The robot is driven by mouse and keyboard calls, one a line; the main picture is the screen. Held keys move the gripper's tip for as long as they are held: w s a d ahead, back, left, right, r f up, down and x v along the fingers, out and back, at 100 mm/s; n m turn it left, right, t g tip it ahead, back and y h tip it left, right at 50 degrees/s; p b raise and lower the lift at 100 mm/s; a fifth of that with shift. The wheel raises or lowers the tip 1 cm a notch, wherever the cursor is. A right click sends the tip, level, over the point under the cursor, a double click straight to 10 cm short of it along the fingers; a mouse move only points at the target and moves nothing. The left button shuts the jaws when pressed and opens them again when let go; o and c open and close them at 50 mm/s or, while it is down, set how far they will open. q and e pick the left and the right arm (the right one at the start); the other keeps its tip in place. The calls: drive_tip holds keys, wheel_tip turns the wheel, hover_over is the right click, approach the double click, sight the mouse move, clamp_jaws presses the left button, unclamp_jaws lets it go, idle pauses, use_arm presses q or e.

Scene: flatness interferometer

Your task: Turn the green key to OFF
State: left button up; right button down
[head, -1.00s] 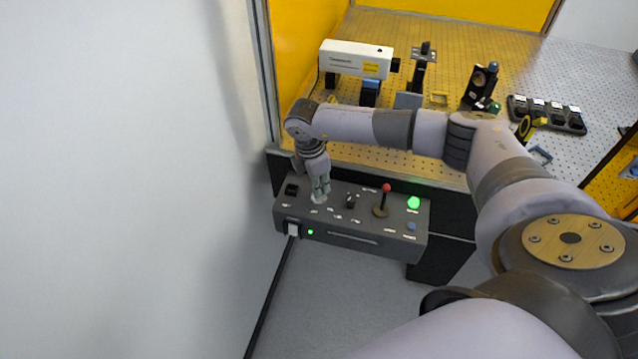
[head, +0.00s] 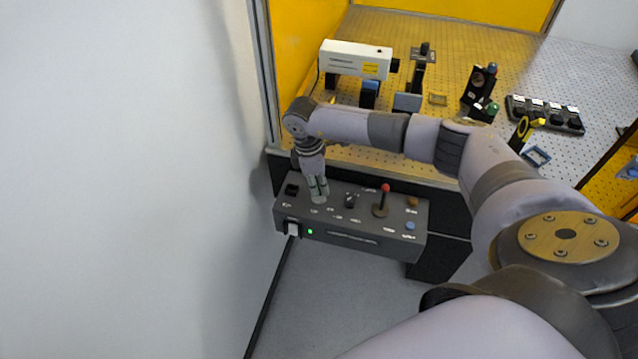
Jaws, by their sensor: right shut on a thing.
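The dark control box (head: 350,238) sits at the front edge of the optical table. My right gripper (head: 318,193) points down at the left part of its top panel. It is shut on the green key, which its fingers hide almost fully, so I cannot read which mark the key points to. A pale round base shows under the fingertips. The round lamp (head: 412,202) at the right of the panel is dull amber and unlit. My left gripper is not in view.
A red-tipped lever (head: 381,200), a black knob (head: 350,201) and a blue button (head: 409,226) are on the panel right of my gripper. A small green light (head: 310,231) glows on the box's front. A white wall (head: 120,180) stands close on the left.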

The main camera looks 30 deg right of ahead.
drive_tip(key=shift+m+p, duration=0.3)
drive_tip(key=shift+m, duration=0.3)
drive_tip(key=shift+f+m, duration=0.1)
drive_tip(key=shift+m, duration=0.5)
drive_tip(key=shift+s+m+g+p, duration=0.1)
drive_tip(key=shift+m+g+p, duration=0.2)
drive_tip(key=shift+m+p, duration=0.4)
drive_tip(key=shift+m+y, duration=0.3)
drive_tip(key=shift+m, duration=0.2)
